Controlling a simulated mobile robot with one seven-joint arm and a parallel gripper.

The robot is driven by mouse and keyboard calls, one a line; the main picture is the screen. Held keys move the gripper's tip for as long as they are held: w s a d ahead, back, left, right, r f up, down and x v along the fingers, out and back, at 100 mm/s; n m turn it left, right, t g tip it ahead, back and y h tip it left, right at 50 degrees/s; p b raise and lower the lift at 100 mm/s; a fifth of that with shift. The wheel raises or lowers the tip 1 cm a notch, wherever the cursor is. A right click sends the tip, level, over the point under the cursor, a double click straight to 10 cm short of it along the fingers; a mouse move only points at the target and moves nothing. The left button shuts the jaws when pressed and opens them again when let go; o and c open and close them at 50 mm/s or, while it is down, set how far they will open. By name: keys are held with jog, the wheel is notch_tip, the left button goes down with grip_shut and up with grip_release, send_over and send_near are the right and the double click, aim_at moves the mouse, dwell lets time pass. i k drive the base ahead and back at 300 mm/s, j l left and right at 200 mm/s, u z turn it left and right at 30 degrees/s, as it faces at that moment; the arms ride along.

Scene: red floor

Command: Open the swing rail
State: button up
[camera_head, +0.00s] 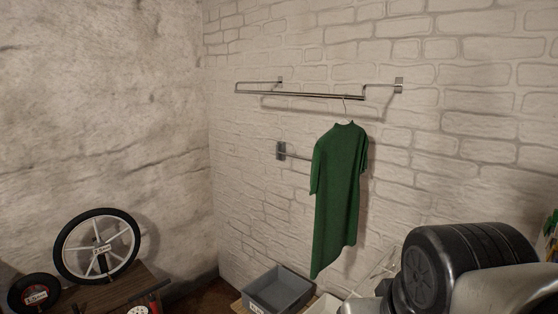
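A metal rail (309,94) is fixed to the white brick wall by brackets at both ends, in the upper middle of the head view. A green shirt (339,190) hangs from it on a hanger (346,108). Lower down, a small metal wall bracket (281,151) carries a thin bar (299,156) that runs right and passes behind the shirt. The far end of this bar is hidden by the shirt, so I cannot tell how far it is swung out.
A large spoked wheel (64,262) and a smaller wheel (34,295) stand by a wooden surface (101,291) at lower left. A grey bin (273,293) sits below the shirt. A dark ribbed rounded body (470,258) blocks the lower right.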

aim_at(277, 152)
jog(key=i+j+z, duration=0.1)
jog(key=i+j, duration=1.15)
jog(key=i+j+z, duration=0.15)
jog(key=i+j, duration=0.45)
jog(key=j, duration=0.1)
